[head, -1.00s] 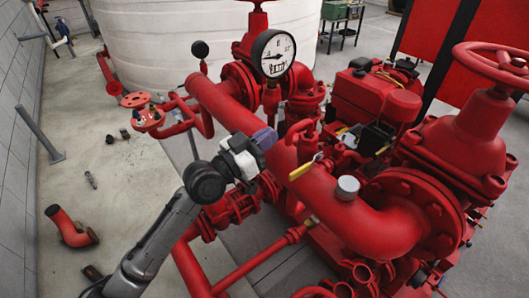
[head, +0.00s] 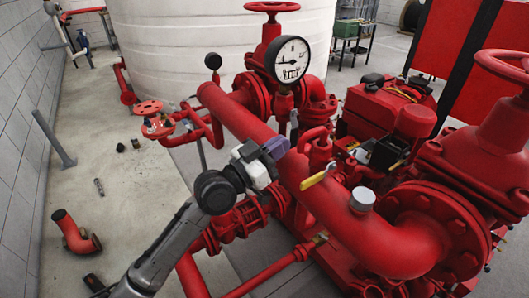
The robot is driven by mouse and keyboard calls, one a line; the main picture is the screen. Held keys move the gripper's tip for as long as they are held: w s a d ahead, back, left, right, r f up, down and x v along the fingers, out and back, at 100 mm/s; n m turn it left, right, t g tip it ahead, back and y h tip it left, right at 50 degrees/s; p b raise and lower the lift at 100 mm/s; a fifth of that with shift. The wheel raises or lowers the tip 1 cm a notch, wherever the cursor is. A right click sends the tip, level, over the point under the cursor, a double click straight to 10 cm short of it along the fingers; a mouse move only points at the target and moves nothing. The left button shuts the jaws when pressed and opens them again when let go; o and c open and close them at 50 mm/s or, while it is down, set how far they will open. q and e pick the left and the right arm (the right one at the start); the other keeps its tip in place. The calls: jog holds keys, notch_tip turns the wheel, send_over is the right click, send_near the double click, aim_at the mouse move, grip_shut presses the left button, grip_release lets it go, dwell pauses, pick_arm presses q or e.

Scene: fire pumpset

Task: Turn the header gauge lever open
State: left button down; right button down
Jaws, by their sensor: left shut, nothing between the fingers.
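A round white pressure gauge (head: 288,59) with a black rim stands above the large red header pipe (head: 245,125). A yellow lever (head: 320,179) sits beside a small red fitting on the near side of the pipe, slanting up to the right. I cannot tell for sure which lever belongs to the gauge. A small grey upright piece (head: 293,122) shows below the gauge; its nature is unclear. My left gripper (head: 279,147), with purple and white parts, is shut and empty over the header pipe, between the gauge and the yellow lever and apart from the lever. My right gripper is not in view.
A red pump flange and handwheel valve (head: 465,150) stand at the right, with a red engine (head: 395,115) behind. A white tank (head: 190,65) fills the back. Loose fittings and a red elbow (head: 75,232) lie on the left floor, which is otherwise fairly open.

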pick_arm(q)
jog(key=r+v, duration=0.1)
jog(key=v, duration=1.2)
jog(key=shift+s+a+r, duration=0.15)
jog(key=shift+s+a, duration=0.1)
jog(key=shift+a, duration=0.2)
